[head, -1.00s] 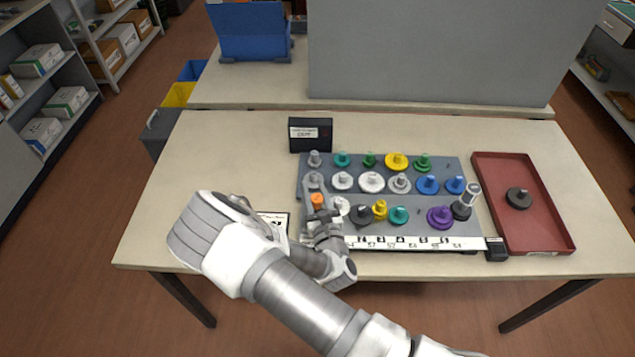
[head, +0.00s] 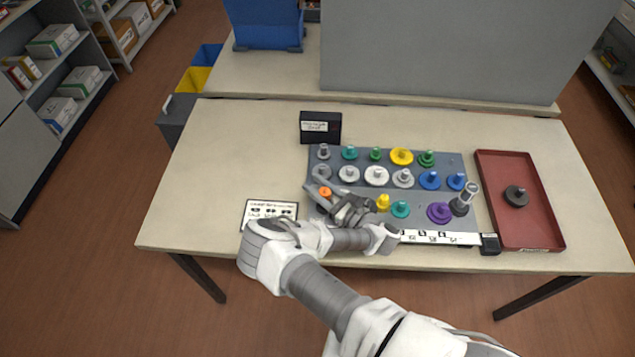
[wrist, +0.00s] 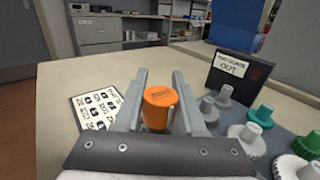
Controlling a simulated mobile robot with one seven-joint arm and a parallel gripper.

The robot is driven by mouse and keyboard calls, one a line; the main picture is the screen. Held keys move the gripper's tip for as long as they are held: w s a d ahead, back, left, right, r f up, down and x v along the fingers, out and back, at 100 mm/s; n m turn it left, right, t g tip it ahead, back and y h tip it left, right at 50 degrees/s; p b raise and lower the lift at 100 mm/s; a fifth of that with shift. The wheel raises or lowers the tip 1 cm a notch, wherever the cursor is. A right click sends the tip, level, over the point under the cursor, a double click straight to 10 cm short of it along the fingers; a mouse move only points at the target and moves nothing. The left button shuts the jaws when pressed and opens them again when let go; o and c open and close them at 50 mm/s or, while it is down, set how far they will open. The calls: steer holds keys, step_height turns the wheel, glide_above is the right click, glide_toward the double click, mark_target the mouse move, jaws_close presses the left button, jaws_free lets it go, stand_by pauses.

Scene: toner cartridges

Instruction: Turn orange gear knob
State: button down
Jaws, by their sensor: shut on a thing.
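The orange gear knob (head: 325,191) stands at the left end of the grey gear board (head: 460,158). In the wrist view the orange knob (wrist: 160,110) is upright between the two fingers, with a small notch or shadow on its right side. My gripper (head: 322,187) is shut on it, with one finger on each side. The gripper reaches the knob from the lower right in the head view. The gear below the knob is hidden by the gripper in both views.
Several white, green, teal, yellow, blue and purple gears stand close by on the board. A black labelled box (head: 320,127) is behind it. A printed card (head: 262,215) lies at the left. A red tray (head: 535,225) with a dark gear (head: 516,195) is at the right.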

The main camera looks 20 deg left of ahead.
stand_by(0.4)
steer(key=c, duration=0.5)
jaws_free()
steer(key=shift+s+d, duration=0.1)
